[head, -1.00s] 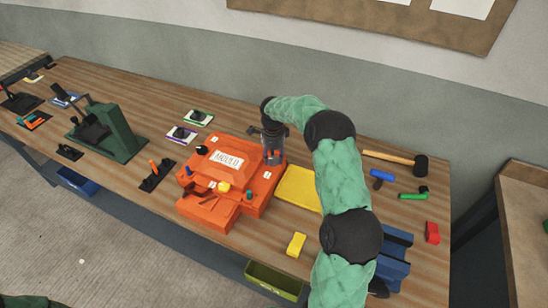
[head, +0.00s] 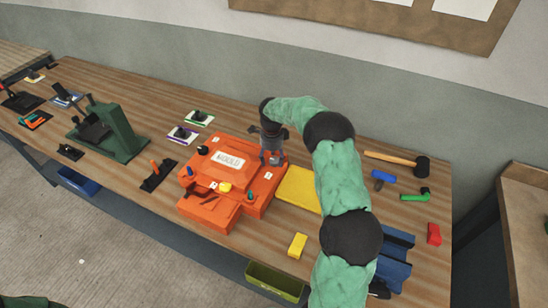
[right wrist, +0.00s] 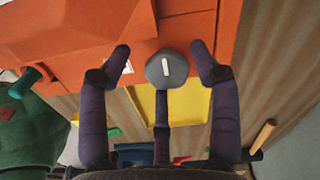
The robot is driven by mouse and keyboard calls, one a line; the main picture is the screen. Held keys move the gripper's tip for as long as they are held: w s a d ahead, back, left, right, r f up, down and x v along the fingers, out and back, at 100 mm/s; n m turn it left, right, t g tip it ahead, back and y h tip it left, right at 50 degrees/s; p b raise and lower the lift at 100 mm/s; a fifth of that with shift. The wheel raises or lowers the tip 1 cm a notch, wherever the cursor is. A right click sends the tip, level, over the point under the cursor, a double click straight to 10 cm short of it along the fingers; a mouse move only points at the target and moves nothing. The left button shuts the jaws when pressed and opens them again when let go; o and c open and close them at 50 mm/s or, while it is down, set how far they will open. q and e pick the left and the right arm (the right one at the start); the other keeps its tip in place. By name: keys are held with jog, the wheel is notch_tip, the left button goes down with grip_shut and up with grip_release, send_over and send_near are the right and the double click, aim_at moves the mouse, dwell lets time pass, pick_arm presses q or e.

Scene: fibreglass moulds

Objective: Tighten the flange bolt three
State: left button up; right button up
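The orange mould (head: 232,177) sits mid-bench with a "MOULD" label and small coloured knobs or bolts at its edges. My right gripper (head: 272,158) points down at the mould's back right corner. In the right wrist view its two fingers (right wrist: 161,48) are spread on either side of a grey hexagonal head (right wrist: 167,67) with a white mark. The right finger is very close to the head; I cannot tell if it touches. The numbers on the small white tags are too small to read. My left gripper is out of view.
A yellow tray (head: 299,190) lies just right of the mould, with a yellow block (head: 298,245) in front. A mallet (head: 398,161), a blue tool (head: 382,177) and a red block (head: 434,234) lie farther right. A green press (head: 117,133) stands left.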

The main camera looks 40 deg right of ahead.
aim_at(273, 159)
jog(key=shift+d+r, duration=0.15)
jog(key=shift+d, duration=0.05)
jog(key=shift+r, duration=0.1)
jog(key=shift+r, duration=0.25)
notch_tip(273, 159, up, 11)
dwell(0.5)
jog(key=shift+r, duration=0.1)
